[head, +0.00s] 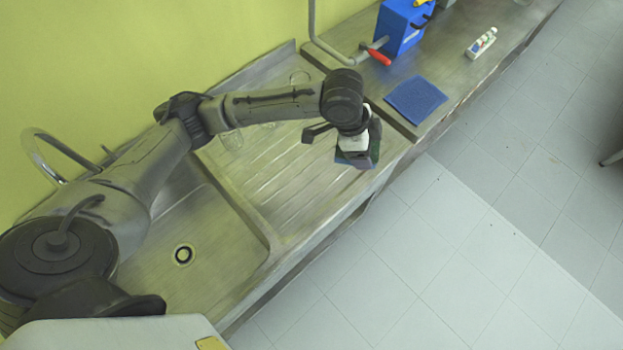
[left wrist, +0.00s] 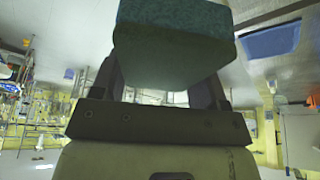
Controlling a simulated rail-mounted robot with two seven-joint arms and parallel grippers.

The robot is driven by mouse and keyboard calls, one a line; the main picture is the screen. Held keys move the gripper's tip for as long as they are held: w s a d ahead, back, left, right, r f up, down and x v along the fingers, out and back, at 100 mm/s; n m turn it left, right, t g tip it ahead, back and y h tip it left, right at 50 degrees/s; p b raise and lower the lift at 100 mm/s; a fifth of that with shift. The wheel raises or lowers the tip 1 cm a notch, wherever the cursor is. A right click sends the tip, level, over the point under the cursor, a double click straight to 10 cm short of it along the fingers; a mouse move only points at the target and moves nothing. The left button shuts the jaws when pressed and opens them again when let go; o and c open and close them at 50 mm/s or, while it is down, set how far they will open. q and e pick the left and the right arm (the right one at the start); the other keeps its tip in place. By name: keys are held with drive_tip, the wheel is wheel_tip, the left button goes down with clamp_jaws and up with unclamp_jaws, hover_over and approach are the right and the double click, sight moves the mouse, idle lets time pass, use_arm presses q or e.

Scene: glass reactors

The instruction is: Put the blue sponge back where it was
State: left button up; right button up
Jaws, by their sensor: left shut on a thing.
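My left gripper (head: 356,150) hangs over the front part of the ribbed draining board, pointing down. It is shut on the blue sponge (head: 347,160), which is mostly hidden behind the gripper in the head view. In the left wrist view the sponge (left wrist: 177,42) is a teal-blue block between the two fingers of the gripper (left wrist: 170,88). A flat blue cloth or mat (head: 416,99) lies on the steel counter to the right of the gripper. My right gripper is in neither view.
The draining board (head: 290,185) adjoins a sink basin (head: 205,245) with a curved tap (head: 42,150). A blue box (head: 401,28), a red-handled tool (head: 379,57) and a white bottle (head: 481,43) are on the counter.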

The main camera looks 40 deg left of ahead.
use_arm(q)
wheel_tip(320, 180, down, 11)
drive_tip(key=d+m+g+b, duration=0.1)
drive_tip(key=m+g+b, duration=0.2)
drive_tip(key=m, duration=0.4)
hover_over(317, 187)
drive_tip(key=a, duration=0.1)
drive_tip(key=shift+h, duration=0.3)
wheel_tip(317, 187, down, 7)
drive_tip(key=shift+a+f, duration=0.1)
drive_tip(key=shift+f, duration=2)
drive_tip(key=shift+f, duration=0.15)
drive_tip(key=o, duration=0.8)
